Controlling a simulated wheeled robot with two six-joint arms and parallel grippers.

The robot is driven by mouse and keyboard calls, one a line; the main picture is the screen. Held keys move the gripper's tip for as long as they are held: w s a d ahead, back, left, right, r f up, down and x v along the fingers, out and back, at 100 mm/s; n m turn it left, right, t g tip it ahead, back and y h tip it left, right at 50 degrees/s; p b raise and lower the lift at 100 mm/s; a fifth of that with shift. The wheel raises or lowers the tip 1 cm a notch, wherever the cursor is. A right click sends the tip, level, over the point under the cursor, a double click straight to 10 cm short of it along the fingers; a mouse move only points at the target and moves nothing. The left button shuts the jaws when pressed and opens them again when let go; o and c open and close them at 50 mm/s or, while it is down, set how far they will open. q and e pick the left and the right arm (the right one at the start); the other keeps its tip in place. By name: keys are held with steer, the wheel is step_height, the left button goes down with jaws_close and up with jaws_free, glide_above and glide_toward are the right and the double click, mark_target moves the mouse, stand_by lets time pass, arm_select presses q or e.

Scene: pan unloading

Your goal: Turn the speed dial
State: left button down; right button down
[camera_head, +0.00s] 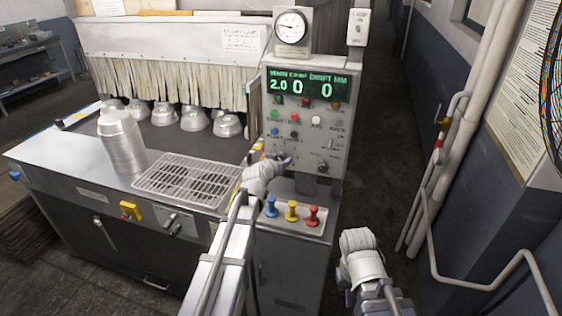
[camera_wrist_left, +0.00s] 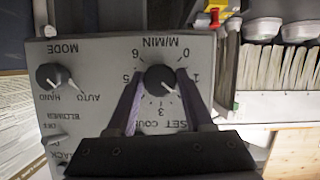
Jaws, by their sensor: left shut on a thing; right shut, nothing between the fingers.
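The speed dial (camera_wrist_left: 160,79) is a round black knob with a white pointer, marked M/MIN, on the grey control panel (camera_head: 303,95). In the upside-down left wrist view its pointer aims between the 1 and the 3. My left gripper (camera_wrist_left: 160,88) has one finger on each side of the dial and is shut on it. In the head view my left gripper (camera_head: 284,162) is at the lower left of the panel and largely hides the dial. The green display (camera_head: 307,87) reads 2.0 at its left. My right gripper (camera_head: 357,240) is shut and empty, low and right of the cabinet.
A black mode knob (camera_wrist_left: 48,76) sits beside the dial. Blue, yellow and red levers (camera_head: 291,211) stand on the ledge below the panel. Stacked pans (camera_head: 122,143) stand left of a metal grate (camera_head: 187,180). Wall pipes (camera_head: 440,150) run at the right.

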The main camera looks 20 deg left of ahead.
arm_select(q)
steer(key=shift+n+h, duration=0.8)
steer(key=shift+n, duration=0.4)
steer(key=shift+c, duration=1.5)
jaws_free()
steer(key=shift+s, duration=0.15)
steer(key=p+v, duration=0.2)
steer(key=v, duration=0.5)
steer(key=shift+s, duration=0.3)
steer(key=shift+a+r, duration=0.1)
